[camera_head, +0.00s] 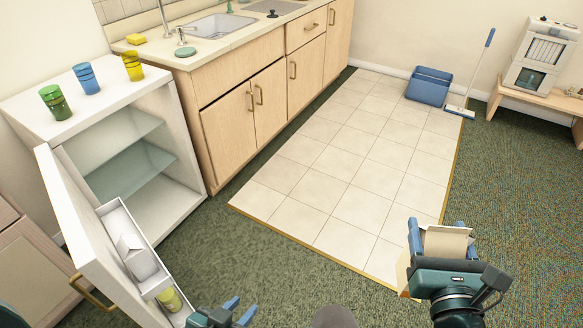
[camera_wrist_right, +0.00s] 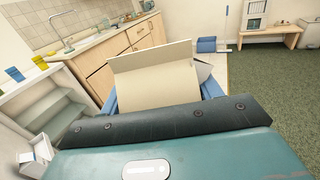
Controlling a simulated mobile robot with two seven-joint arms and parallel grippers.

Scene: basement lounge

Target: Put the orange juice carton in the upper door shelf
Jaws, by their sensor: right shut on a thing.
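My right gripper (camera_head: 437,235) is shut on a cream carton (camera_head: 446,242), held over the floor at the lower right. The carton fills the middle of the right wrist view (camera_wrist_right: 155,80) between the blue fingers; no print shows on its visible faces. My left gripper (camera_head: 240,308) is at the bottom edge, its blue fingertips apart, with nothing seen between them. The small white fridge (camera_head: 185,185) stands open at the left.
Three cups, green (camera_head: 55,102), blue (camera_head: 87,78) and yellow (camera_head: 132,66), stand on the fridge top. A wooden counter with a sink (camera_head: 215,25) runs behind. The tiled floor (camera_head: 340,180) is clear between fridge and right gripper. A blue bin (camera_head: 429,86) stands far back.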

